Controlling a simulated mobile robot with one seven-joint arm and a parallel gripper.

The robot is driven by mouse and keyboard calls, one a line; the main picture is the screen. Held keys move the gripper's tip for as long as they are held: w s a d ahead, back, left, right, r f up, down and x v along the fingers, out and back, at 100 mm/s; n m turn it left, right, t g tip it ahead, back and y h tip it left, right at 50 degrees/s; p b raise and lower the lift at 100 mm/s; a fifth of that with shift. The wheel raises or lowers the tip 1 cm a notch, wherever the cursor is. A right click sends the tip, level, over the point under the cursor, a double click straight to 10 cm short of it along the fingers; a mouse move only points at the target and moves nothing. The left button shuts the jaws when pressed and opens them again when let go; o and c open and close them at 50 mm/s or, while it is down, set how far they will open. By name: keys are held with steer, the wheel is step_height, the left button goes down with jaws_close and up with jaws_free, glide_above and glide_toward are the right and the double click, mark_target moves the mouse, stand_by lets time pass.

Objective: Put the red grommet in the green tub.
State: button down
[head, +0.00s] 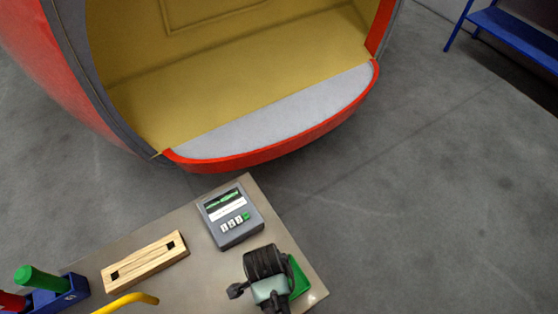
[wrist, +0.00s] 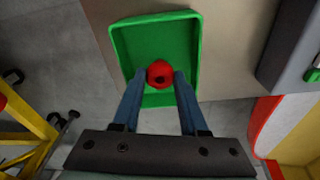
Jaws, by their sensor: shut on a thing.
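In the head view the green tub (head: 300,278) shows only in part at the table's right corner, because my arm covers the rest. The grommet and my fingertips are hidden there.
A grey device with a screen and buttons (head: 230,214) stands beside the tub. A wooden block with two holes (head: 146,262) lies further left. A blue holder (head: 70,290) with a green-handled thing (head: 40,281) is at the lower left. A large red nosecone (head: 275,150) stands behind.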

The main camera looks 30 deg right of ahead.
steer(key=shift+f, duration=0.2)
steer(key=shift+f, duration=0.2)
steer(key=shift+c, duration=2.2)
jaws_free()
steer(key=shift+r, duration=0.15)
